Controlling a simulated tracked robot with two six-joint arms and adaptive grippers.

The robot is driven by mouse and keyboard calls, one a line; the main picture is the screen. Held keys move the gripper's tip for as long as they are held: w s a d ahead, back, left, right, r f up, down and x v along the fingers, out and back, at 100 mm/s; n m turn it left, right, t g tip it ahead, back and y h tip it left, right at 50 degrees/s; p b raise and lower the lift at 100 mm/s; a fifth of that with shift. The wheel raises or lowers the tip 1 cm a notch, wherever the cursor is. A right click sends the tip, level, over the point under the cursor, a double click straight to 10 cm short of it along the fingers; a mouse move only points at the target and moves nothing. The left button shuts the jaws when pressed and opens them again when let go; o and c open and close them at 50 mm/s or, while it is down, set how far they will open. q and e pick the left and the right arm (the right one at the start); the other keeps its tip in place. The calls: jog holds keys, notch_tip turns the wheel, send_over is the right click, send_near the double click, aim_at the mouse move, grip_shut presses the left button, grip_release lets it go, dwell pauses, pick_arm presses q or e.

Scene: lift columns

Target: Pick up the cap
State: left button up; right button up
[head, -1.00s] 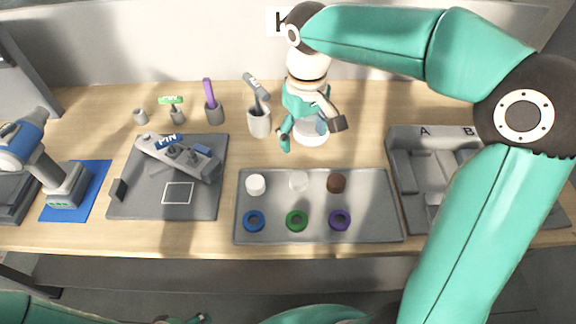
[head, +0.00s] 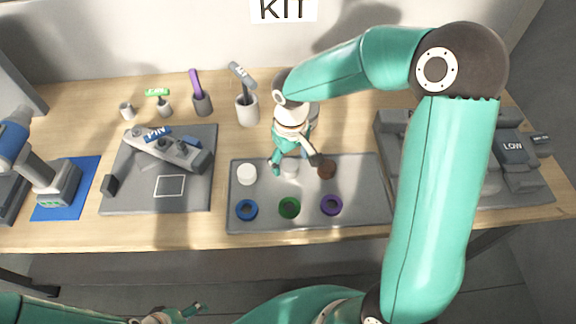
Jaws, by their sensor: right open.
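Three small round caps sit in a row at the back of the grey tray (head: 365,200): a white cap (head: 247,174) at left, a pale cap (head: 290,172) in the middle and a brown cap (head: 327,170) at right. My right gripper (head: 295,163) is open, pointing down over the middle cap, with one finger on each side. It partly covers that cap, and I cannot tell whether it touches it. My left gripper (head: 168,315) shows only in part at the bottom edge, away from the caps; its jaw state is unclear.
Blue (head: 247,209), green (head: 289,208) and purple (head: 331,205) rings lie in the tray's front row. A grey board (head: 125,197) with a fixture is left of it. Cups with tools (head: 247,110) stand behind. A grey compartment unit (head: 525,195) is at right.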

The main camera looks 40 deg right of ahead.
jog(key=shift+f, duration=1.5)
jog(key=c, duration=1.2)
jog(key=shift+r, duration=0.15)
notch_tip(320, 180, up, 18)
notch_tip(320, 180, up, 4)
jog(key=p, duration=0.2)
send_over(291, 166)
jog(key=shift+f+b, duration=0.2)
jog(key=shift+b, duration=0.1)
